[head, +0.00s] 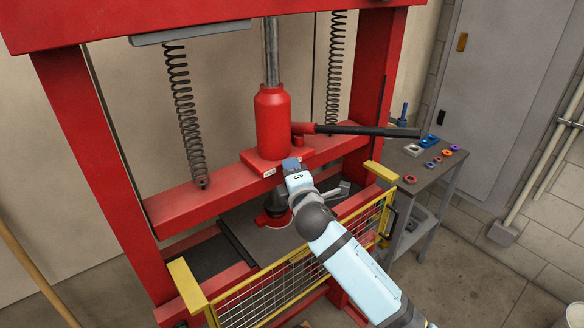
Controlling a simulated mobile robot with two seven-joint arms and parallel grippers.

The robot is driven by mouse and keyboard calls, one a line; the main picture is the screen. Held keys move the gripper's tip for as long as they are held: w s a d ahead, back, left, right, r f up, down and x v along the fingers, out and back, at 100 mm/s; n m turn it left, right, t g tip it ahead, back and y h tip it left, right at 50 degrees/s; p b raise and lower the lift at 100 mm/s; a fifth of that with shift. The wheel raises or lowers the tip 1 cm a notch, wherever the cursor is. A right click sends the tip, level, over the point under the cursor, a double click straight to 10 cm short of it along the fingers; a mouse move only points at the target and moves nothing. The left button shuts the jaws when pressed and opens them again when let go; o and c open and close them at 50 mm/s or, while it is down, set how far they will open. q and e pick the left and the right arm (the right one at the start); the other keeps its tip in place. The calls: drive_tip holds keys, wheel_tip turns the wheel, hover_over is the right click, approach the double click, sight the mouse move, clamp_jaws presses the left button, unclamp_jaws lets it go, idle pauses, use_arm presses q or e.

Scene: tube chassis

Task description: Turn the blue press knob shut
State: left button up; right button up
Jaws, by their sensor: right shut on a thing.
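The red hydraulic press has a red bottle jack (272,120) standing on its red crossbeam. My right arm reaches in from the lower right. My right gripper (291,165) is at the front right edge of the jack's base, shut on the blue press knob. The gripper covers most of the knob, and how far the knob is turned cannot be made out. My left gripper is out of view.
A black-handled pump lever (360,131) sticks out right from the jack. A yellow mesh guard (270,296) stands across the front below my arm. Coil springs (183,115) hang beside the jack. A grey side table (428,168) with small coloured parts stands at right.

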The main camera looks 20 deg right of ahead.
idle(0.4)
drive_tip(key=o, duration=0.9)
drive_tip(key=shift+s, duration=0.1)
drive_tip(key=s, duration=0.4)
drive_tip(key=s+b, duration=0.1)
drive_tip(key=s, duration=0.8)
drive_tip(key=shift+s+a+f+b, duration=0.2)
drive_tip(key=shift+s+a+b, duration=0.05)
drive_tip(key=shift+s+b, duration=0.1)
drive_tip(key=shift+f, duration=0.1)
drive_tip(key=s+f+m+g+y+p, duration=0.1)
drive_tip(key=s+f+m+g+p, duration=0.1)
drive_tip(key=s+f+m, duration=0.3)
drive_tip(key=s+f+m+g+y+p, duration=0.1)
drive_tip(key=s+f+m+g+p, duration=0.1)
drive_tip(key=s+f+m, duration=0.4)
drive_tip(key=s+f+m+g+y+p, duration=0.1)
drive_tip(key=s+f+m+g+p, duration=0.2)
drive_tip(key=s+f, duration=0.7)
drive_tip(key=shift+d+f+m+y, duration=0.2)
drive_tip(key=shift+f+m, duration=0.4)
drive_tip(key=shift+f, duration=0.3)
drive_tip(key=shift+d+f+m+y, duration=0.2)
drive_tip(key=shift+f+m, duration=0.4)
drive_tip(key=shift+f, duration=0.3)
